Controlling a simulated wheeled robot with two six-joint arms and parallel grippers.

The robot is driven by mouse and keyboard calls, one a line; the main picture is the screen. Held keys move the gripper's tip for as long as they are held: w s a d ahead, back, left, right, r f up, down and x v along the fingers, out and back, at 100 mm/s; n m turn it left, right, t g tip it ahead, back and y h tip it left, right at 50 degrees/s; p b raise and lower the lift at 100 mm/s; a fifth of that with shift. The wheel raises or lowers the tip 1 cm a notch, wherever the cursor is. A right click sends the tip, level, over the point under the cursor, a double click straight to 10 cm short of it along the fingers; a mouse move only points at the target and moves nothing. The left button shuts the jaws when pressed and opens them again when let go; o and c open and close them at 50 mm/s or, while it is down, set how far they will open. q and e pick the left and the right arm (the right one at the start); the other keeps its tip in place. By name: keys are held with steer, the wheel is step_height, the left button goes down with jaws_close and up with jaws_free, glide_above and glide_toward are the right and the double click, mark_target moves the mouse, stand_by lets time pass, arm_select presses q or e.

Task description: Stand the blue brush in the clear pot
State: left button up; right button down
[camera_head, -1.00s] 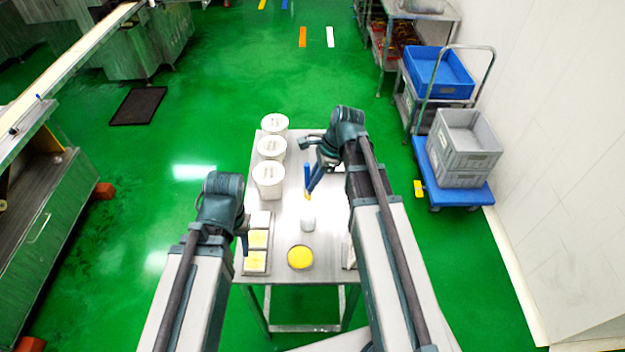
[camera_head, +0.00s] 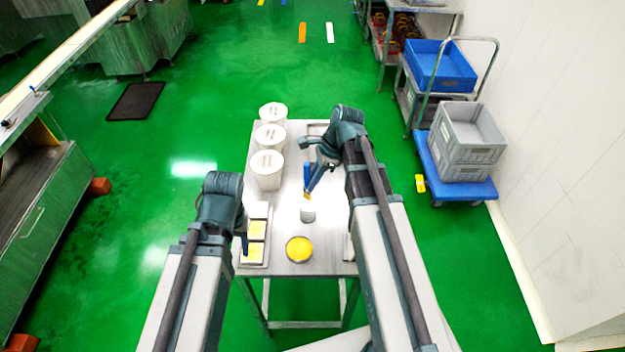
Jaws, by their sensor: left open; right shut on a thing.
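The blue brush (camera_head: 307,174) has a blue handle and a yellowish lower end. My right gripper (camera_head: 311,183) is shut on it and holds it close to upright, lower end down. The small clear pot (camera_head: 308,213) stands on the metal table directly below the brush. My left gripper (camera_head: 244,243) is open at the left side of the table, over the tray with the yellow pieces, away from the pot.
Several white lidded tubs (camera_head: 267,170) line the table's left side. A tray (camera_head: 254,264) with white and yellow blocks lies at the front left. A bowl of yellow stuff (camera_head: 299,249) stands in front of the pot. A trolley with grey crates (camera_head: 467,150) stands right.

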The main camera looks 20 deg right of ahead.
step_height(320, 180, down, 7)
steer(key=b, duration=0.6)
stand_by(0.3)
steer(key=c, duration=0.8)
jaws_free()
steer(key=shift+r, duration=0.15)
steer(key=p+v, duration=1.2)
steer(key=v, duration=0.1)
steer(key=shift+r+p, duration=0.3)
steer(key=shift+r, duration=0.05)
steer(key=s+a+f+n+h+b, duration=0.1)
steer(key=s+a+n, duration=0.3)
steer(key=n, duration=0.4)
steer(key=s+a+f+n+h+b, duration=0.2)
steer(key=s+a+f+n+h, duration=0.1)
steer(key=s+a+n, duration=0.2)
steer(key=s+a+f+n+h+b, duration=0.1)
steer(key=s+a+n, duration=0.3)
steer(key=a+n, duration=0.4)
steer(key=shift+s+f+n+g+h+b, duration=0.2)
steer(key=shift+f+n+g+h+b, duration=0.3)
steer(key=shift+n, duration=0.8)
